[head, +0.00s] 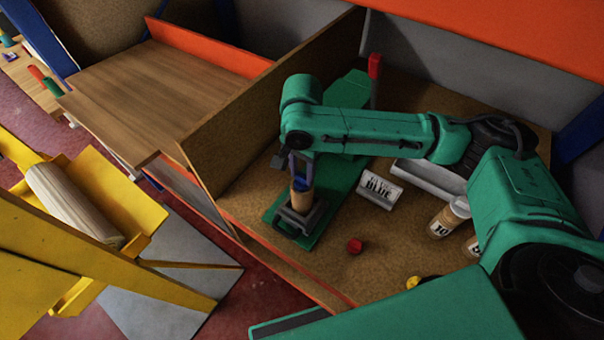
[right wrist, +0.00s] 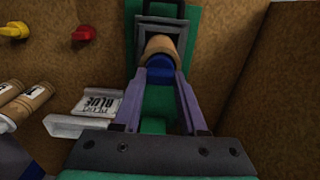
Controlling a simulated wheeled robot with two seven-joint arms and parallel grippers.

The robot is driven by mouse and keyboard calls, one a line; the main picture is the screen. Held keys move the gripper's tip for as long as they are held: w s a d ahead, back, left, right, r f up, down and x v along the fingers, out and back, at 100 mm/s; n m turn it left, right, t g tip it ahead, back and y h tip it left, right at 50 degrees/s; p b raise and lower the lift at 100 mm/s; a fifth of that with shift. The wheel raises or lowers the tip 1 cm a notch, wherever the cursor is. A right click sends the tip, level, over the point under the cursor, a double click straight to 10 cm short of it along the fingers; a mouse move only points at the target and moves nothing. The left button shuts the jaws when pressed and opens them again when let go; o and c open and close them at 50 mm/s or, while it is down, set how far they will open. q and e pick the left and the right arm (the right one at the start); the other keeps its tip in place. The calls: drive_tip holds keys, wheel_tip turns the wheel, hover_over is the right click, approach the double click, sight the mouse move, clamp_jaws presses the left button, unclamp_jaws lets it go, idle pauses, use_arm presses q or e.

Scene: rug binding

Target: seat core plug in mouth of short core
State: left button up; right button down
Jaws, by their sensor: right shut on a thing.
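The short core (head: 301,201) is a tan tube standing upright in a dark grey square holder (head: 283,228) on a green base plate (head: 337,198). The core plug is blue, and my right gripper (head: 301,180) is shut on it at the top end of the core. In the right wrist view, the blue plug (right wrist: 160,71) is between the two purple fingers, in line with the tan core (right wrist: 163,45) and overlapping its near end. I cannot tell how deep the plug sits in the mouth. My left gripper is not in view.
A sign reading BLUE (head: 380,189) stands right of the green plate. A red plug (head: 355,246) and a yellow plug (head: 414,282) lie on the brown bench top. Labelled tan tubes (head: 446,218) are at the right. A brown partition (head: 255,128) stands close on the left.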

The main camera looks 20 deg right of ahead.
sight(302, 176)
drive_tip(key=shift+f, duration=0.7)
drive_tip(key=shift+w+f, duration=0.1)
drive_tip(key=shift+f, duration=0.15)
drive_tip(key=shift+c, duration=2.3)
unclamp_jaws()
wheel_tip(302, 176, up, 12)
drive_tip(key=b, duration=0.1)
